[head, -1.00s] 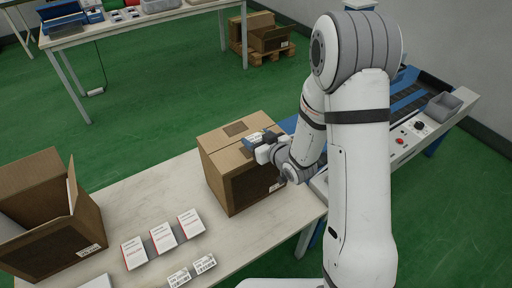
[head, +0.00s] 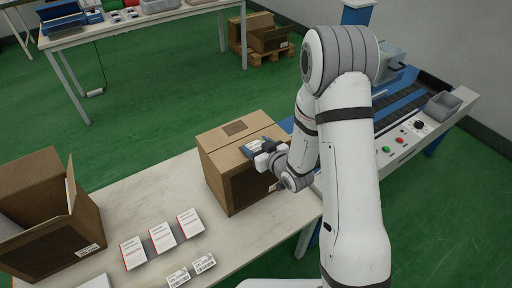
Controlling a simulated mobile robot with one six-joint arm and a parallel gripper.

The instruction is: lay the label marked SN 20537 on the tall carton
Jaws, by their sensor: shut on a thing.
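The tall carton (head: 227,178) is a closed brown box standing upright on the pale table. My gripper (head: 257,148) is over the right part of the carton's top, low and close to it. It is shut on a small pale thing that looks like a label, mostly hidden by the fingers. Its print is too small to read. I cannot tell whether it touches the carton. Two more white labels, one at the front (head: 179,277) and one beside it (head: 204,263), lie on the table, their numbers unreadable.
An open carton (head: 45,240) stands at the table's left end. A conveyor (head: 405,100) with buttons and a grey bin (head: 443,104) is at right. Bare table (head: 150,190) lies left of the tall carton.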

